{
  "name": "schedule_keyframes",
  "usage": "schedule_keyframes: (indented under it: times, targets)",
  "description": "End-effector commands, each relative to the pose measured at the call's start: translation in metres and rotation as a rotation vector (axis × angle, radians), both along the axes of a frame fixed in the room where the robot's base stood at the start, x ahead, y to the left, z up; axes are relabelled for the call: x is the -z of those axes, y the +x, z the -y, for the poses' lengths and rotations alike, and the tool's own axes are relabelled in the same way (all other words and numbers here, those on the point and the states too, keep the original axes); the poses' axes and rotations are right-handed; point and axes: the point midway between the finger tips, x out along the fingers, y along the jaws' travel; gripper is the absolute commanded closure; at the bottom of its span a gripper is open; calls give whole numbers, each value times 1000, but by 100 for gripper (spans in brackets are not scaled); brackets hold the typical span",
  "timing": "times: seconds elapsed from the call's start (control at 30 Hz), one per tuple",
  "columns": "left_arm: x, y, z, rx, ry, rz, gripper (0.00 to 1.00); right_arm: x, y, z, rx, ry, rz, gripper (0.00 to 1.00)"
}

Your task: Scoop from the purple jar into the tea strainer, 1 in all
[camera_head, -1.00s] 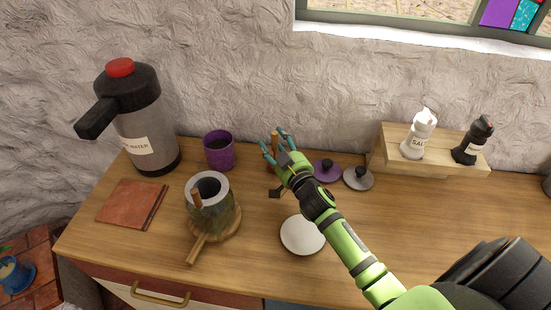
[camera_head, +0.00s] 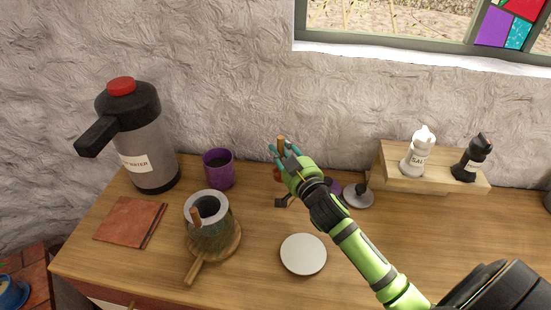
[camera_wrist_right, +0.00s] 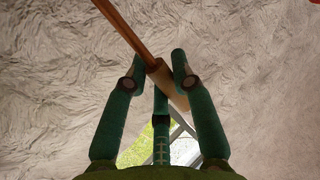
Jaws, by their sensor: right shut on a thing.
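The purple jar (camera_head: 219,173) stands open at the back of the counter, with dark contents. The tea strainer appears to be the dark opening (camera_head: 208,206) within the grey rim of a glass pot, left of centre. My right gripper (camera_head: 282,152) is right of the jar, shut on a wooden handle (camera_head: 281,141), probably a scoop's. The wrist view shows the handle (camera_wrist_right: 128,32) slanting between the fingers (camera_wrist_right: 158,80). A small dark piece (camera_head: 281,202) shows below the hand; I cannot tell whether it belongs to the scoop. My left gripper is not in view.
The pot stands on a round wooden board (camera_head: 229,242). A hot-water flask (camera_head: 140,140) and brown cloth (camera_head: 128,222) are at left. A white plate (camera_head: 303,254) is in front. A purple lid (camera_head: 335,187) is partly hidden near a grey lid (camera_head: 359,197). Shakers stand on a wooden riser (camera_head: 396,176).

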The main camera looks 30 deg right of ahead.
Motion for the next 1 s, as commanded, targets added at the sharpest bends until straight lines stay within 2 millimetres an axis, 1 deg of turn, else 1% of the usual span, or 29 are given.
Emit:
schedule_keyframes:
  times: [0.03, 0.1, 0.3, 0.43, 0.53, 0.6, 0.67, 0.77, 0.9, 1.0]
  targets:
    - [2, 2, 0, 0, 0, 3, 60, -6, -13, 5, -3, -5, 0, 100]
    - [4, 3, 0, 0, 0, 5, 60, -16, -27, 12, -5, -7, 1, 100]
    - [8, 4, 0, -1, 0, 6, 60, -39, -62, 30, -3, -4, -1, 100]
    - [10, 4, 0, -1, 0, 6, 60, -49, -76, 38, -2, -3, -1, 100]
    - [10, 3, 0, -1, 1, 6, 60, -54, -80, 39, -7, -1, 0, 100]
    - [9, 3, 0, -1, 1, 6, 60, -57, -77, 36, -22, -2, 1, 100]
    - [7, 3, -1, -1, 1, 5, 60, -58, -69, 29, -43, -2, 3, 100]
    - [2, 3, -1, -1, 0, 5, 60, -60, -47, 10, -99, -2, 5, 100]
    - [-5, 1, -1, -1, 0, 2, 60, -64, -11, -27, -197, -4, 7, 100]
    - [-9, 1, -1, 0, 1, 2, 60, -67, 13, -52, -265, -5, 5, 100]
